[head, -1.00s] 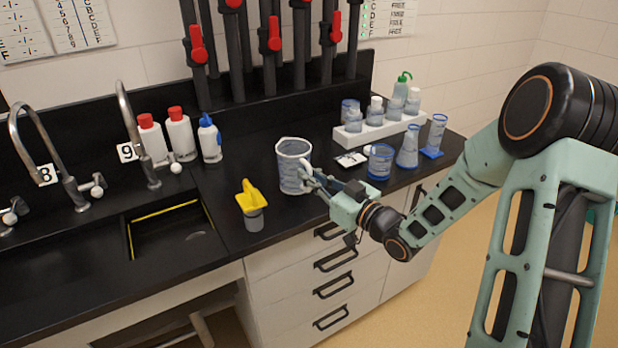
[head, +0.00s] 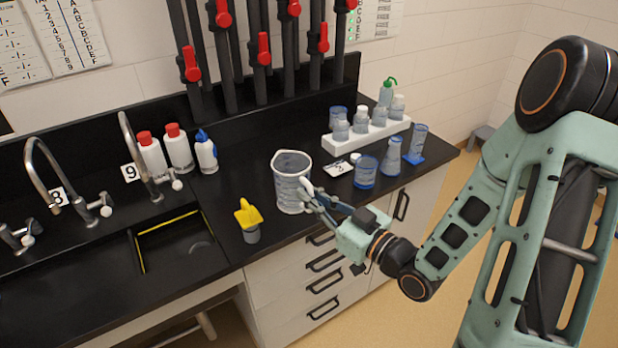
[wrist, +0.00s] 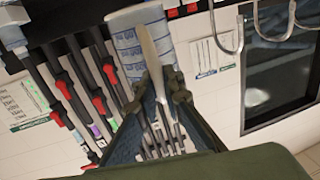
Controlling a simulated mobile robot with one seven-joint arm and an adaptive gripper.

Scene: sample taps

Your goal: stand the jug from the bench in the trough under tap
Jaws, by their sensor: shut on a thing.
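The jug (head: 290,183) is a clear grey measuring jug with a pale rim, at the front of the black bench in the head view. My gripper (head: 314,197) is shut on its handle from the right. The jug looks roughly upright; I cannot tell whether its base touches the bench. In the wrist view the jug (wrist: 143,45), with blue markings, shows beyond my fingers, its pale handle (wrist: 150,60) between them. The dark trough (head: 180,248), edged by a yellow line, is sunk in the bench at left. Tap 9 (head: 133,150) and tap 8 (head: 40,165) arch behind it.
A yellow funnel (head: 248,214) on a small cup stands between jug and trough. White bottles (head: 178,148) with red and blue caps stand behind. A white rack (head: 365,138) of bottles, a blue beaker (head: 366,172) and a flask (head: 391,155) are at right. Pipes with red valves rise behind.

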